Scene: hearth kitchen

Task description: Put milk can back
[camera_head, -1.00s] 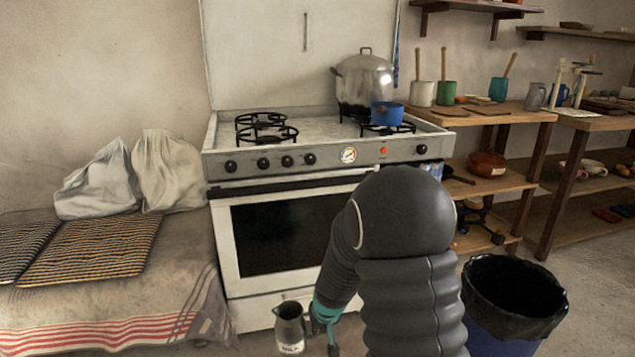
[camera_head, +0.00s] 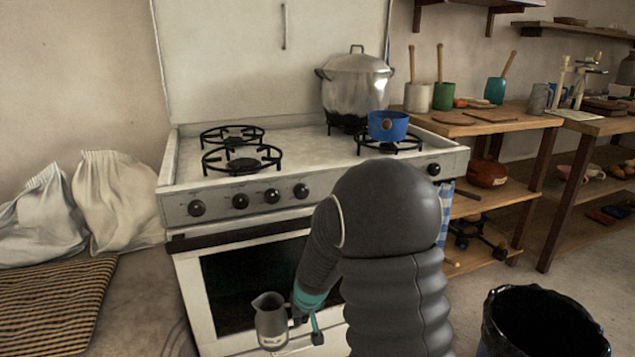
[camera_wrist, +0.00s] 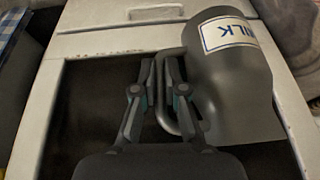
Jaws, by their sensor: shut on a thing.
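The milk can (camera_head: 271,322) is a grey metal jug with a spout, a side handle and a white label. In the wrist view the label on the milk can (camera_wrist: 228,75) reads "MILK". My gripper (camera_head: 306,318) is shut on the can's handle and holds it in the air in front of the stove's oven door. In the wrist view my gripper (camera_wrist: 160,88) has its fingers at the handle, with the can's body to the right. In the head view my own arm hides part of the stove front.
A white stove (camera_head: 250,175) carries a large steel pot (camera_head: 357,88) and a blue pot (camera_head: 388,126); its left burners are empty. Wooden shelves (camera_head: 490,122) with mugs stand right. A black-lined bin (camera_head: 545,325) is at lower right. White sacks (camera_head: 115,195) lie left.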

